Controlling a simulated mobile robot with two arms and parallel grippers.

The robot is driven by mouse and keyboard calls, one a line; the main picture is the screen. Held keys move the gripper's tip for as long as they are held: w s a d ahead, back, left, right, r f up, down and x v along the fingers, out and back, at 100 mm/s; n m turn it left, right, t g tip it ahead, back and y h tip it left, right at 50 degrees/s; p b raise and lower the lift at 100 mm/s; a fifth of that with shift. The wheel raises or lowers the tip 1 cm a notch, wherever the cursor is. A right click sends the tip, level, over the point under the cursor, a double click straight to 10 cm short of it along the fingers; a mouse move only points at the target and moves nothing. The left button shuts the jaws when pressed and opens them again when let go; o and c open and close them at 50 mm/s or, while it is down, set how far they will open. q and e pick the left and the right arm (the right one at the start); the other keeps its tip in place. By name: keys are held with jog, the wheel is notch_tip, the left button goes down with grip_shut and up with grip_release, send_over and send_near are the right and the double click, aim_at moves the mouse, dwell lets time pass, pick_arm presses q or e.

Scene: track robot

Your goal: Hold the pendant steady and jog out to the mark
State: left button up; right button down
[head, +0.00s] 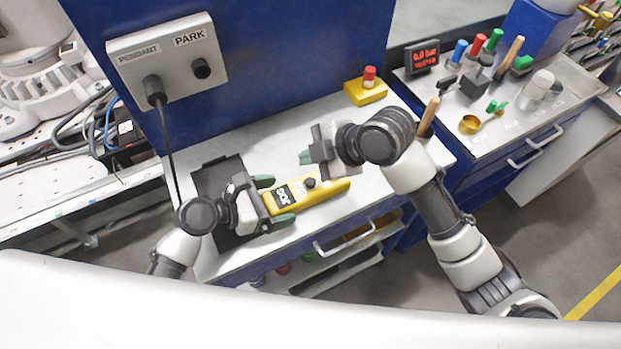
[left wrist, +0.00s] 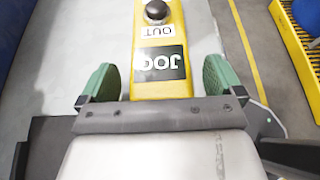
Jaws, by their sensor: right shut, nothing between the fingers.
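The yellow pendant (head: 335,189) lies on the grey bench top (head: 300,125), with a black JOG label, a white OUT label and a dark round button. It also shows in the left wrist view (left wrist: 159,90). My left gripper (head: 274,200) is open, with green fingers on either side of the pendant's JOG end. The left wrist view shows gaps between the pendant and both fingers (left wrist: 159,80). My right gripper (head: 304,157) is shut and empty, beyond the pendant near its button. I cannot make out a mark for the jog.
A grey box (head: 168,57) labelled PENDANT and PARK has a black cable hanging from it. A black mat (head: 208,182) lies under my left gripper. A yellow box with a red button (head: 366,90) stands at the back. A tool bench (head: 500,120) is at right.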

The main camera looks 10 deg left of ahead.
pick_arm(q)
jog(key=v, duration=1.2)
